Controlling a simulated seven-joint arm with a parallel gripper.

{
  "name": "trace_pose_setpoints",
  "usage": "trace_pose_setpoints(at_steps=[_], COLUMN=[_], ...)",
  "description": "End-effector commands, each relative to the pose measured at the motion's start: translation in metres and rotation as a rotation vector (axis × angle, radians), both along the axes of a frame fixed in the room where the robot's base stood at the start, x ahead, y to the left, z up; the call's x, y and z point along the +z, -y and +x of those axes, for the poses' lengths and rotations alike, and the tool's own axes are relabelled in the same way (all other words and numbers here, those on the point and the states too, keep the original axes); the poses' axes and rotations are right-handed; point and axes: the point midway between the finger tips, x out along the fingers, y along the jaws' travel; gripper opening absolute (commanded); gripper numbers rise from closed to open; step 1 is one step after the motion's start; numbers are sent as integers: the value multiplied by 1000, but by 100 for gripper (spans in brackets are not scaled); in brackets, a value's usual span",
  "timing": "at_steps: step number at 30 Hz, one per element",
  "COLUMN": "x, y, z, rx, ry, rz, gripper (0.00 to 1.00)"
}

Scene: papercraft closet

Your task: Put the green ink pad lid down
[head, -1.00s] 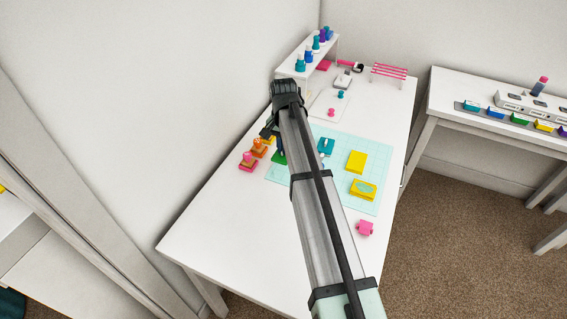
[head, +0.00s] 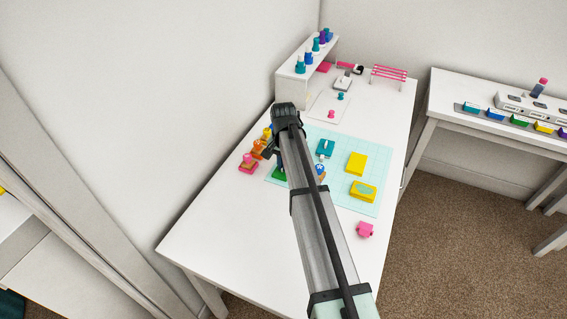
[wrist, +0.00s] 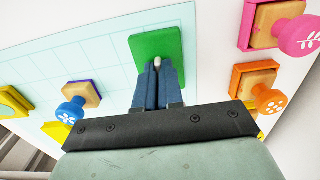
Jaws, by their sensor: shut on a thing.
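In the wrist view my gripper (wrist: 157,66) is shut on the green ink pad lid (wrist: 152,40), a flat green rectangle extending beyond the fingertips. The lid is over the pale aqua grid mat (wrist: 100,53); I cannot tell whether it touches the mat. In the head view a bit of green (head: 279,174) shows beside my arm at the mat's left edge, and my arm hides the fingertips.
A blue stamp (wrist: 72,112) is left of my gripper. Orange (wrist: 268,102) and pink (wrist: 300,35) stamps are to its right. The table's front (head: 240,245) is clear.

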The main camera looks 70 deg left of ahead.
Motion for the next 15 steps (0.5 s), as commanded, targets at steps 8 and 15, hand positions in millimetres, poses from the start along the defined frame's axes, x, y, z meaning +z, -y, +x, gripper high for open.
trace_pose_setpoints(at_steps=[8, 15], x=[-1, 0], y=[0, 0], z=[0, 0], rx=[0, 0], ry=[0, 0], rz=[0, 0], gripper=[30, 33])
